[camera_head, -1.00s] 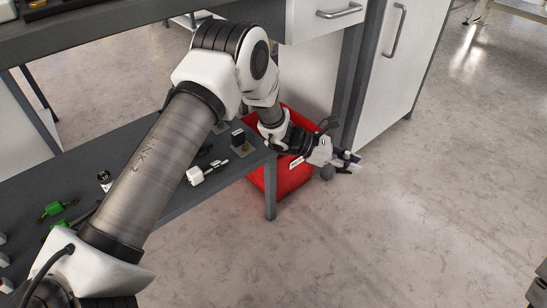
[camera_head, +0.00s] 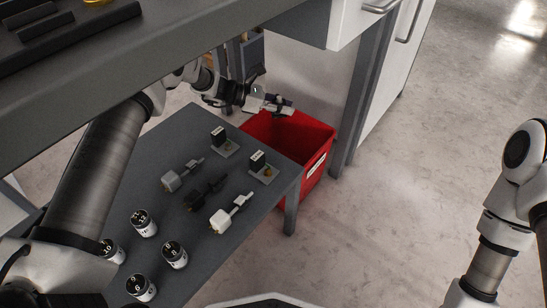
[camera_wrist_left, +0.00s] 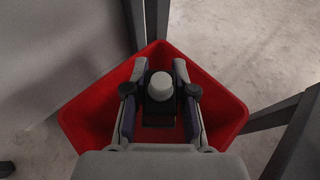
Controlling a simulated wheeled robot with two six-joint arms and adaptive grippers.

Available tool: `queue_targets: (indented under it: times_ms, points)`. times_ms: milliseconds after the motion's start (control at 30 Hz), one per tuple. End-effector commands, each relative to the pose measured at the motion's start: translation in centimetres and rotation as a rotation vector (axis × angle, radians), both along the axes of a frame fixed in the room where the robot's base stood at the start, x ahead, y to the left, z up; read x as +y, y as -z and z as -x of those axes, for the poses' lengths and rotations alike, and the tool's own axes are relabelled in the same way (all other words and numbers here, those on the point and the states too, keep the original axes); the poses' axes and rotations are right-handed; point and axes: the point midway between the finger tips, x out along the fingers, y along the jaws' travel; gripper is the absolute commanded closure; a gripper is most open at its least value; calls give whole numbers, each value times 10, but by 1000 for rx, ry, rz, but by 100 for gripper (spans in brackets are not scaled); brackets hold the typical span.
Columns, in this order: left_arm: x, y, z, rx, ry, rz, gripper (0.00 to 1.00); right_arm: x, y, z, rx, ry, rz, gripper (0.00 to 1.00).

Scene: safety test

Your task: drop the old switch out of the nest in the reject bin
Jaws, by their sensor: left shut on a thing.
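My left gripper (camera_head: 279,104) is above the red reject bin (camera_head: 314,181), over its back part in the head view. In the left wrist view its two fingers are shut on the old switch (camera_wrist_left: 160,88), a small black block with a pale round knob. The held switch lies within the outline of the bin (camera_wrist_left: 232,112) there, with the bin's inside below it. In the head view the switch is too small to make out clearly. My right arm shows at the right edge; its gripper is out of view.
The dark grey bench (camera_head: 120,180) holds two black blocks on small plates (camera_head: 218,136), a grey connector (camera_head: 172,180), a black one (camera_head: 203,193), a white one (camera_head: 222,219) and several numbered canisters (camera_head: 174,254). A bench leg (camera_head: 290,217) and a cabinet post (camera_head: 352,140) flank the bin.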

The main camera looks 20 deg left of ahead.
Motion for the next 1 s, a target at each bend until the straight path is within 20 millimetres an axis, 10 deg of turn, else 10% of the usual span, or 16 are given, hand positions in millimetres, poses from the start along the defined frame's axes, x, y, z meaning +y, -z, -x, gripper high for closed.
queue_targets:
  times_ms: [300, 600, 633, 700, 1000]
  points:
    - [0, 47, 0, -1, 0, 0, 100, -1, 34, -4, -10, 1, 1, 60]
    - [0, 49, 0, -1, 0, 0, 100, -1, 34, -5, -15, -2, 3, 60]
    - [0, 49, 0, -1, 0, 0, 68, -1, 34, -5, -15, -2, 3, 60]
    - [0, 49, 0, -1, 0, 0, 46, -1, 34, -5, -15, -2, 3, 60]
    - [0, 48, 0, -1, 0, 0, 46, -1, 34, -5, -14, -2, 3, 60]
